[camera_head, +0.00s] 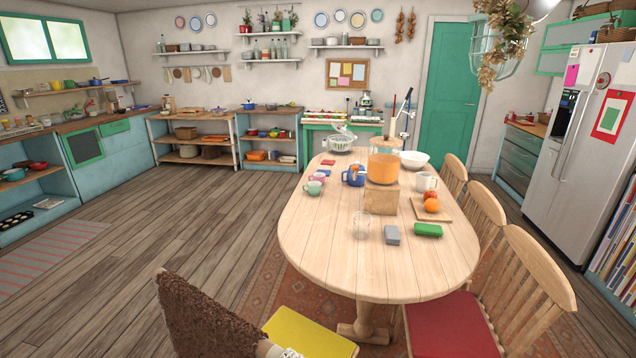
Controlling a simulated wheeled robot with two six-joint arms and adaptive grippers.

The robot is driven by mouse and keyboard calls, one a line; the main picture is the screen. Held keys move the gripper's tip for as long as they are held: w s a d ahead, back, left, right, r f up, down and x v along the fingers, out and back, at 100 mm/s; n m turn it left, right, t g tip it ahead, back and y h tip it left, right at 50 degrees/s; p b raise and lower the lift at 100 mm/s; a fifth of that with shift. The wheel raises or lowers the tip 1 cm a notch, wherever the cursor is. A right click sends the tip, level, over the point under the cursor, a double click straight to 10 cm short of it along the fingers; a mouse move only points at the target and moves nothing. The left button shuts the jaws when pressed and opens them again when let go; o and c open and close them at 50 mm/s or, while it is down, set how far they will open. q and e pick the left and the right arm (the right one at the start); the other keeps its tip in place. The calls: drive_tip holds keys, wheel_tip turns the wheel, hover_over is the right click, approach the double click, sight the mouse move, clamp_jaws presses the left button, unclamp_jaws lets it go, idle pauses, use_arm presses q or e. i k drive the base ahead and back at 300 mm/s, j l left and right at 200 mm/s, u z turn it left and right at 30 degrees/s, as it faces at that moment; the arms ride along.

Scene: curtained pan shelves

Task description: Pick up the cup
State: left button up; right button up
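Several cups stand on the oval wooden table (310,236). A small green cup (313,188) is near its left edge, with a pink cup (317,178) just behind it. A white mug (426,181) stands on the right side, behind the fruit. A clear glass (361,226) stands near the middle front. I cannot tell which one is meant by the cup. Neither of my grippers shows in this view.
Open floor (190,220) lies left.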

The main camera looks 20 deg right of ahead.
sight(317, 179)
drive_tip(key=i+j+u, duration=0.3)
drive_tip(key=j, duration=0.4)
drive_tip(key=i+j+u, duration=0.3)
drive_tip(key=i+j, duration=0.15)
drive_tip(key=j, duration=0.2)
drive_tip(key=i+j+u, duration=0.3)
drive_tip(key=i+j, duration=0.2)
drive_tip(key=i+z, duration=0.2)
drive_tip(key=i, duration=0.25)
drive_tip(key=i+j+z, duration=0.2)
drive_tip(key=i, duration=0.25)
drive_tip(key=i+j+z, duration=0.25)
drive_tip(key=i, duration=0.2)
